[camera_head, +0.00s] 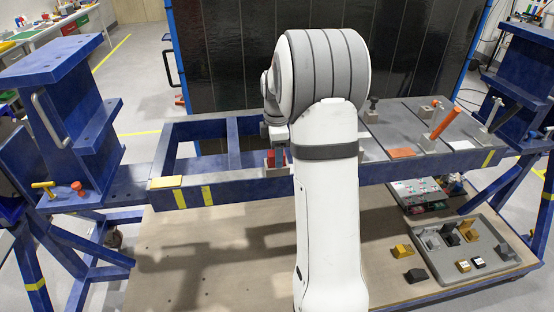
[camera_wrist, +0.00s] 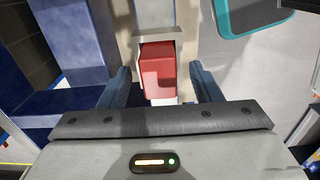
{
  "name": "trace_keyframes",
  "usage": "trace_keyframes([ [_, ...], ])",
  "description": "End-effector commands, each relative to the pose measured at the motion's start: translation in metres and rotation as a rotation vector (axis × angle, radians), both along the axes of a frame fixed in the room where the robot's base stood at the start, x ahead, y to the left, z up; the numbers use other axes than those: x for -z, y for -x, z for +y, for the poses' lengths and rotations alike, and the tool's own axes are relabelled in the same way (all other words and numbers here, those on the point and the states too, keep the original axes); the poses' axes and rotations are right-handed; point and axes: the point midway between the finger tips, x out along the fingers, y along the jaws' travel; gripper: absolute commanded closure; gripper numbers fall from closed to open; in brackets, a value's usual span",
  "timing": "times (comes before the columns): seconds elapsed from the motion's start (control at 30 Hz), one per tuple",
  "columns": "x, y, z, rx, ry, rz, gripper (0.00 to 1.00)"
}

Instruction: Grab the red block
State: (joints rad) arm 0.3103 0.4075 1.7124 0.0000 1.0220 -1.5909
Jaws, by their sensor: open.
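The red block (camera_wrist: 158,72) is in the middle of the wrist view, set in a pale holder (camera_wrist: 140,42). My gripper (camera_wrist: 160,66) is open, with one blue-grey finger on each side of the block. Gaps show between the fingers and the block, so neither appears to touch it. In the head view a small part of the red block (camera_head: 281,155) shows beside my white arm, at the blue frame's front beam. My arm hides most of the gripper there.
The blue jig frame (camera_head: 240,188) spans the scene, with an open bay left of my arm. A grey plate (camera_head: 400,112) with fixtures and an orange cylinder (camera_head: 446,122) lies to the right. A grey tray (camera_head: 440,270) of small parts sits on the lower wooden board (camera_head: 215,255).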

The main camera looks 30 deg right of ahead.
Motion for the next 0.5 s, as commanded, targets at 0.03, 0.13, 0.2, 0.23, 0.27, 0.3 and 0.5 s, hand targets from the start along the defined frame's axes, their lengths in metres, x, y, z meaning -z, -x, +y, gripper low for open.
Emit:
trace_keyframes([
  [0.03,0.0061,0.0005,0.0004,0.000,-0.001,0.004,0.42],
  [0.13,0.0124,0.0000,0.0004,0.000,0.000,0.001,0.42],
  [0.2,0.0139,-0.0002,0.0006,0.000,0.000,0.000,0.42],
  [0.23,0.0140,-0.0002,0.0006,0.000,0.000,0.000,0.42],
  [0.27,0.0140,-0.0002,0.0006,0.000,0.000,0.000,0.42],
  [0.3,0.0139,-0.0002,0.0007,-0.001,0.000,0.000,0.42],
  [0.5,0.0138,-0.0003,0.0010,-0.001,0.000,0.000,0.53],
])
